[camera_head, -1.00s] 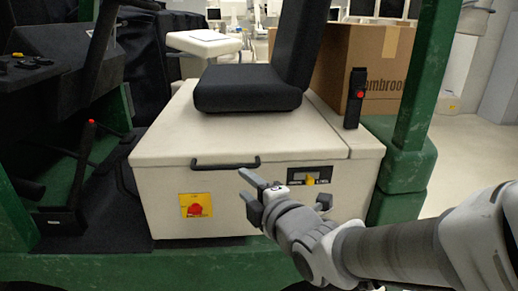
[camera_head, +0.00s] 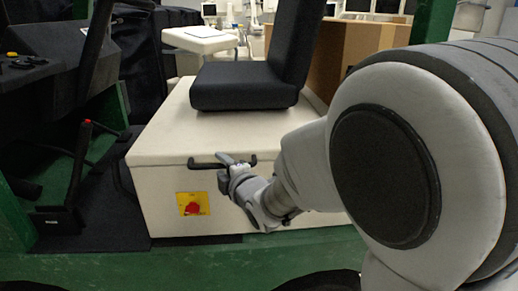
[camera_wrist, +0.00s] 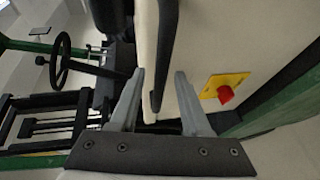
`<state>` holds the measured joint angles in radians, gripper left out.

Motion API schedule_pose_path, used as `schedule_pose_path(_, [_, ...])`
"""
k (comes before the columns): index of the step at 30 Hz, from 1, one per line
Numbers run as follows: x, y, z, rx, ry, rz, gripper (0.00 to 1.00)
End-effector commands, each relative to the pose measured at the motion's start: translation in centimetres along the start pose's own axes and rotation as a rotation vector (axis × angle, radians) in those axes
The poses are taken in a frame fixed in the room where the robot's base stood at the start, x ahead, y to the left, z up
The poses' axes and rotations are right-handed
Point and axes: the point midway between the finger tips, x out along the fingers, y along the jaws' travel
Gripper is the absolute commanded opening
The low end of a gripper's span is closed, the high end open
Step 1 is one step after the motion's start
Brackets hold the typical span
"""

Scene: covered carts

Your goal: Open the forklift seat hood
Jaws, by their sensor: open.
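The forklift seat hood (camera_head: 165,143) is a cream box lid under the black seat (camera_head: 243,87); it looks shut. A black bar handle (camera_head: 202,165) runs along its front face near the top edge. My gripper (camera_head: 224,170) is at this handle and hides part of its middle and right. In the wrist view my gripper (camera_wrist: 159,74) is open, with one finger on each side of the dark handle (camera_wrist: 168,45). I cannot tell whether either finger touches it.
A red knob on a yellow plate (camera_head: 193,205) sits on the box front, below and left of the handle. A red-tipped lever (camera_head: 82,150) and the steering column stand at left. A cardboard box (camera_head: 350,50) is behind the seat. My arm covers the right side.

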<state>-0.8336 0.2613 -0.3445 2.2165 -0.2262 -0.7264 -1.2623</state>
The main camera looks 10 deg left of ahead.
Motion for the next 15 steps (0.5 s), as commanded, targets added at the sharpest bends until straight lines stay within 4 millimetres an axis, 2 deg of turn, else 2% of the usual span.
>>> schedule_pose_path(11, [0.47, 0.04, 0.0, 0.0, 0.0, 0.0, 0.45])
schedule_pose_path(15, [0.46, 0.03, 0.0, 0.0, 0.0, 0.0, 0.2])
